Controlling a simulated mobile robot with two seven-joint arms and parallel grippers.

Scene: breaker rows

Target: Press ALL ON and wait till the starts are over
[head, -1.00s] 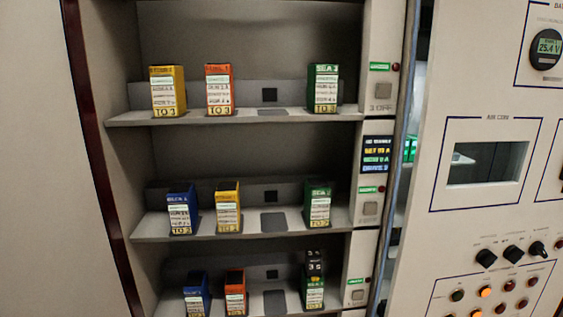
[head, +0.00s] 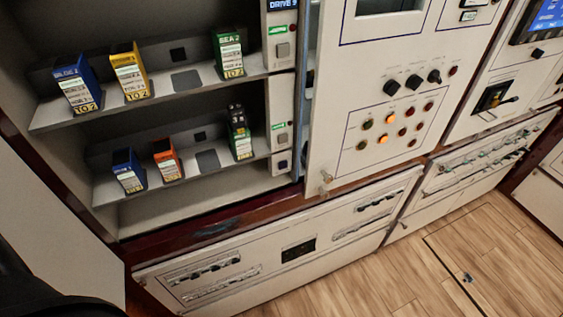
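No ALL ON label can be read in the head view. A control panel (head: 345,95) at the centre carries several small round buttons or lamps. Two of them glow orange, an upper one (head: 391,118) and a lower one (head: 383,140). The others look dark red or dark green. Above them sit black rotary knobs (head: 414,82). To the left, shelves (head: 125,98) hold breaker blocks: blue (head: 76,88), yellow (head: 129,72) and green (head: 229,55) on the upper one, and blue (head: 128,172), orange (head: 167,160) and green (head: 240,137) below. Neither gripper is in view.
Grey square buttons with green labels stand beside each shelf, such as the upper one (head: 282,50). White drawer fronts (head: 350,200) run below the panel. A panel with a blue screen (head: 546,22) is at the upper right.

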